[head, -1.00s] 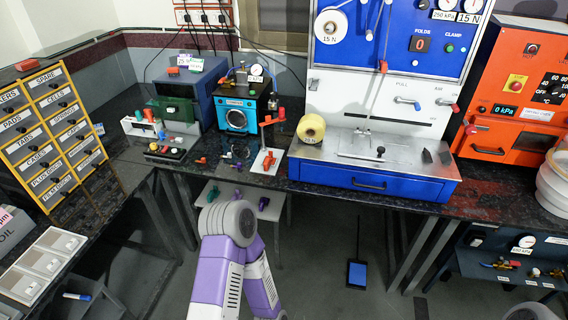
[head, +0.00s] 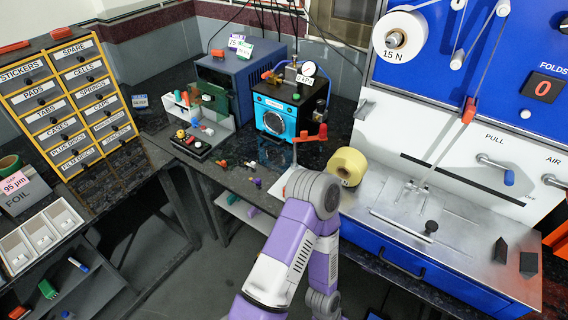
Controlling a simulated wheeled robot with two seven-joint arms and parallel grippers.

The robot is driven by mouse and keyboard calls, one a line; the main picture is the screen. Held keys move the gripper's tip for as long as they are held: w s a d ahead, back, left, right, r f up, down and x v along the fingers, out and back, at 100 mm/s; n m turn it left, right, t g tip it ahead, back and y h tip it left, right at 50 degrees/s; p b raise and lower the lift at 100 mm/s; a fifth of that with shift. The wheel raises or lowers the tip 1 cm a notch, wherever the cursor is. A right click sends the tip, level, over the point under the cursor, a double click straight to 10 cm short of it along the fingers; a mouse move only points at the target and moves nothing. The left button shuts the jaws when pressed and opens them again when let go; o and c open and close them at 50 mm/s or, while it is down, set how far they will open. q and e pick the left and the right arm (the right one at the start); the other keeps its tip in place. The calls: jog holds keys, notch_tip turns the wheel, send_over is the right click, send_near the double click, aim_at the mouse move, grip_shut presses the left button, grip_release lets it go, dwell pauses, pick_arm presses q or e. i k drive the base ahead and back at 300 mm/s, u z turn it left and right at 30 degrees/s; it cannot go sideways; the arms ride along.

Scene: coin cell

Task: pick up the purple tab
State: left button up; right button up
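A small purple piece (head: 257,183) stands on the dark bench top, left of my arm and in front of the blue-faced machine. Another small purple piece (head: 252,211) lies lower, on the pale shelf under the bench. Both are too small for me to tell which is the tab. One purple and white arm of mine rises from the bottom middle, with its bent joint over the bench edge. Its gripper is hidden or out of view, and no fingers show. My other gripper is not in view.
A blue-faced machine (head: 284,115) stands behind the small pieces. A black tray of coloured pieces (head: 198,141) is to the left. A labelled drawer cabinet (head: 72,105) stands far left.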

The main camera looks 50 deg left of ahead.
aim_at(257, 180)
jog(key=u, duration=0.25)
jog(key=i, duration=0.25)
jog(key=u, duration=2.45)
